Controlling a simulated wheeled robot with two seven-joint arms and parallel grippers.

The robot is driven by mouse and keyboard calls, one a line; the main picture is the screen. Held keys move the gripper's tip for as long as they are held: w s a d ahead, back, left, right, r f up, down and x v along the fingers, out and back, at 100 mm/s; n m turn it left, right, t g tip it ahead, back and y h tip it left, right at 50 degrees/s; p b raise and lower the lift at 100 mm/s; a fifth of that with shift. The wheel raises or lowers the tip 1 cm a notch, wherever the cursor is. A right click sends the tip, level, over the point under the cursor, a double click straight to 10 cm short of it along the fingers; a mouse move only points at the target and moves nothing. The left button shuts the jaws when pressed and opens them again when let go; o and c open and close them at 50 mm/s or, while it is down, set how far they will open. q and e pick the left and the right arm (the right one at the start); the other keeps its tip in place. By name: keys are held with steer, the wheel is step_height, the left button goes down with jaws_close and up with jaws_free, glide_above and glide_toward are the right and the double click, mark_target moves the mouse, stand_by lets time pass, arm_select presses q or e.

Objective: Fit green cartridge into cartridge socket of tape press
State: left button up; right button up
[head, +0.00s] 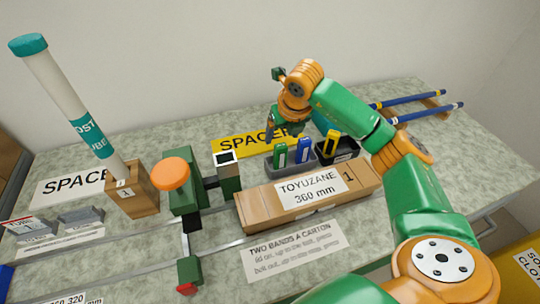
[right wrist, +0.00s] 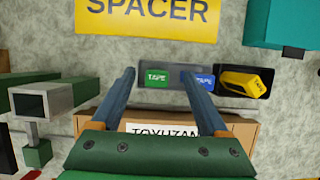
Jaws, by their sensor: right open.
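The green cartridge (head: 280,156) stands in a dark holder beside a blue cartridge (head: 303,150) and a yellow cartridge (head: 330,145). In the right wrist view the green cartridge (right wrist: 157,79) appears between the two fingers of my right gripper (right wrist: 158,76), which is open and empty. In the head view my right gripper (head: 281,132) hangs above and behind the green cartridge. The green tape press (head: 184,200) with an orange knob stands left of the holder. Its square, white-rimmed dark socket (head: 226,158) faces up and looks empty. My left gripper is out of view.
A long carton (head: 258,207) lies in front of the cartridges. A yellow SPACER sign (head: 232,146) lies behind them. A tall white tube (head: 65,95) stands in a wooden block at left. Blue rods (head: 425,113) rest on a rack at right.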

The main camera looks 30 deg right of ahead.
mark_target(281, 146)
steer(key=shift+s+a+f+p, duration=0.25)
steer(key=shift+s+f+p, duration=0.4)
steer(key=shift+p, duration=0.1)
steer(key=x, duration=0.3)
steer(key=shift+w+f, duration=0.15)
steer(key=shift+f, duration=0.1)
steer(key=shift+w+f, duration=0.15)
steer(key=shift+w, duration=0.1)
steer(key=shift+s+r, duration=0.2)
steer(key=shift+s, duration=0.05)
steer(key=c, duration=1.2)
steer(key=shift+w, duration=0.1)
jaws_close()
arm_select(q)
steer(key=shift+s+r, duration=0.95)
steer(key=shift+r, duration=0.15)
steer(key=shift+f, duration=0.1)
